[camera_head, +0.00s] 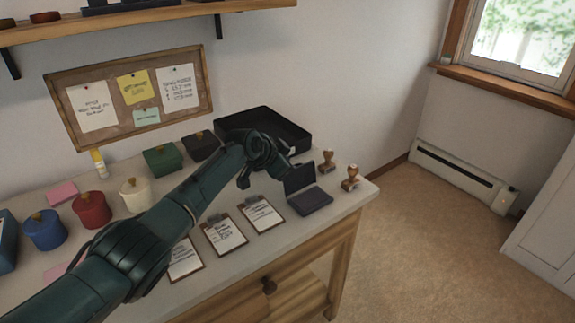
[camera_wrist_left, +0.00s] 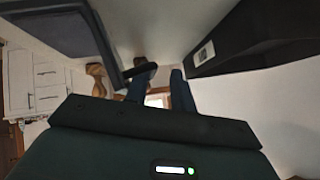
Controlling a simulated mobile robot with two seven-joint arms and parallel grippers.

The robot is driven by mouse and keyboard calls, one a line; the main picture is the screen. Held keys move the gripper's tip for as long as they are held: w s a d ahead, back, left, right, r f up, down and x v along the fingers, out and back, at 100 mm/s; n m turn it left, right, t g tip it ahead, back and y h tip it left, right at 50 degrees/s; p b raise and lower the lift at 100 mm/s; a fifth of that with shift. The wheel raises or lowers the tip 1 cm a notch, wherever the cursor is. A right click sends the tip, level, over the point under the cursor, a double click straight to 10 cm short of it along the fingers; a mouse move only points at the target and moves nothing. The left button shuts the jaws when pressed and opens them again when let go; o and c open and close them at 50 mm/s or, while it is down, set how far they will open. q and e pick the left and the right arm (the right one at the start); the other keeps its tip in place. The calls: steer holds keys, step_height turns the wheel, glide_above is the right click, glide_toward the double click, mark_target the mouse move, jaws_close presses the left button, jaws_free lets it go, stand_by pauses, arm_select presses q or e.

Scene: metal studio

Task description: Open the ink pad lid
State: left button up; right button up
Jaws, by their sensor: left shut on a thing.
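The ink pad (camera_head: 311,201) is a dark, flat case at the right front of the table. Its lid (camera_head: 299,177) stands raised, roughly upright, at the back of the base. My left arm reaches across the table, and my left gripper (camera_head: 287,166) is at the lid's upper edge, shut on it; the exact contact is partly hidden. In the left wrist view the left gripper's fingers (camera_wrist_left: 158,85) point away, close to a dark piece of the ink pad (camera_wrist_left: 60,28). My right gripper does not show.
A black tray (camera_head: 264,112) stands behind my gripper. Two wooden stamps (camera_head: 327,161) (camera_head: 350,178) stand right of the ink pad. Clipboards (camera_head: 262,215) lie to its left. Colored boxes and pots, including a red pot (camera_head: 91,210), stand at the left. The table's right edge is close.

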arm_select(q)
steer(key=shift+a+f, duration=0.4)
steer(key=shift+f, duration=0.05)
steer(key=shift+s+a+r+p, duration=0.15)
steer(key=shift+s+r+p, duration=0.2)
steer(key=shift+p, duration=0.3)
steer(key=p+v, duration=0.1)
steer(key=v, duration=1.1)
steer(key=shift+d+r+p, duration=0.25)
steer(key=shift+r+p, duration=0.15)
steer(key=shift+s, duration=0.1)
